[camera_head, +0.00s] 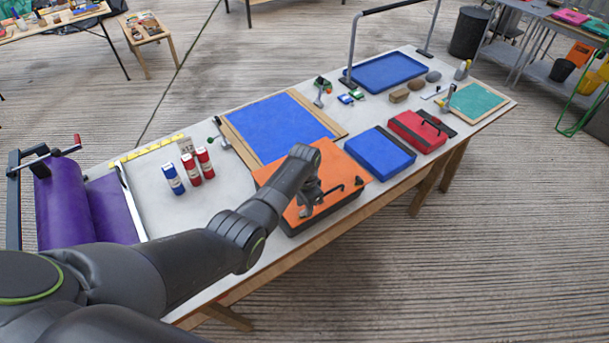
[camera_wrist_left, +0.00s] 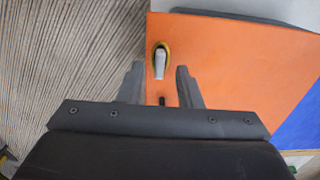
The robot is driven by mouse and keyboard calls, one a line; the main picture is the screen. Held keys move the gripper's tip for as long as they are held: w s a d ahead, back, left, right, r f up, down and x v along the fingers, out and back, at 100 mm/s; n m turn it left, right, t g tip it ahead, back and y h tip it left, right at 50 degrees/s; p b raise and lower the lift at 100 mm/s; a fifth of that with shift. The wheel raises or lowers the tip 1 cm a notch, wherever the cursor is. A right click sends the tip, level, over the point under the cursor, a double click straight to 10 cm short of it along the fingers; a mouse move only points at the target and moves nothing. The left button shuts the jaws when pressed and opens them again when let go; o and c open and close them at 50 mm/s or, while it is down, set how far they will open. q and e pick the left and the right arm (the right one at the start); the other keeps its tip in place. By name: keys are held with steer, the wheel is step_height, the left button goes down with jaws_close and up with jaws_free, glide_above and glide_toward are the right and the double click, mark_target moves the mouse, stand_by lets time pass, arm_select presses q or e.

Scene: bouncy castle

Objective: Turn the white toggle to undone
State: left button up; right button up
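The white toggle (camera_wrist_left: 160,64) sits in a yellow-rimmed oval near the edge of an orange panel in the left wrist view. This panel is the top of the orange box (camera_head: 338,164) at the table's front edge in the head view. My left gripper (camera_wrist_left: 160,80) is open, with one finger on each side of the toggle's line and the toggle at about fingertip level. I cannot tell whether they touch. In the head view my left gripper (camera_head: 312,196) is over the orange top and hides the toggle. My right gripper is not in view.
A small dark peg (camera_wrist_left: 162,101) stands on the panel close to the toggle. A dark handle (camera_head: 338,188) is on the orange top. A blue box (camera_head: 380,152) and a red box (camera_head: 415,130) stand to the right; a blue mat (camera_head: 280,127) lies behind. Bottles (camera_head: 188,168) stand left.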

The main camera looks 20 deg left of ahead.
mark_target(304, 210)
arm_select(q)
step_height(304, 210, up, 16)
steer(key=b, duration=0.2)
steer(key=shift+f, duration=0.15)
stand_by(0.5)
